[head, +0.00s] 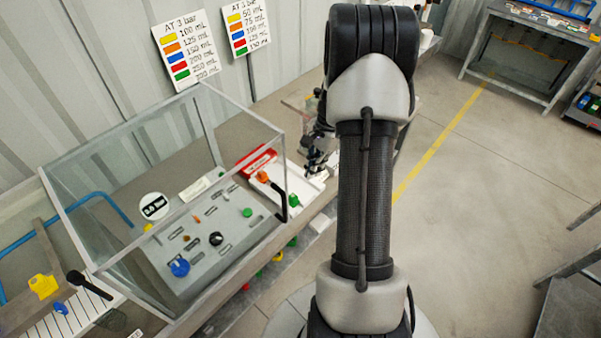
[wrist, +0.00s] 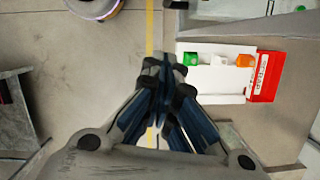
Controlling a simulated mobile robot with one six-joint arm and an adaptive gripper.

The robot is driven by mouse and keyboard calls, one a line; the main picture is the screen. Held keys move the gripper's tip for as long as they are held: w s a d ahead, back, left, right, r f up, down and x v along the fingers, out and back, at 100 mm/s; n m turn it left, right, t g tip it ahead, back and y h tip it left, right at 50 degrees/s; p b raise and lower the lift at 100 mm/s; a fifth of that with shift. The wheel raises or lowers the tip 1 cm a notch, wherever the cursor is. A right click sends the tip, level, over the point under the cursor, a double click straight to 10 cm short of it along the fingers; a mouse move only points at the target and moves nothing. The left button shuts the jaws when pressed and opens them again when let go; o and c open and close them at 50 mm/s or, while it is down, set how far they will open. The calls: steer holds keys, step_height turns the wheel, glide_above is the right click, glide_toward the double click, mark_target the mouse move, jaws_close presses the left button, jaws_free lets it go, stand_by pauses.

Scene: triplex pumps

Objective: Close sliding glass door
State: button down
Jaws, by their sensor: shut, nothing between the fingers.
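A glass enclosure with a grey metal frame (head: 190,88) stands on the bench at the left in the head view, over a grey panel (head: 205,250) of knobs and slots. Its top looks open. I cannot tell which clear pane is the sliding door or how far it stands open. My gripper (head: 318,160) is right of the enclosure, apart from it and partly hidden by my arm. In the wrist view my gripper (wrist: 166,72) has its dark fingers together with nothing between them, above the floor. No glass pane is clear there.
A red and white tray (head: 312,188) lies right of the enclosure; the wrist view shows it too (wrist: 262,78).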

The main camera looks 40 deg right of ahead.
steer(key=a+f, duration=0.6)
steer(key=f, duration=0.3)
steer(key=shift+w+a, duration=0.3)
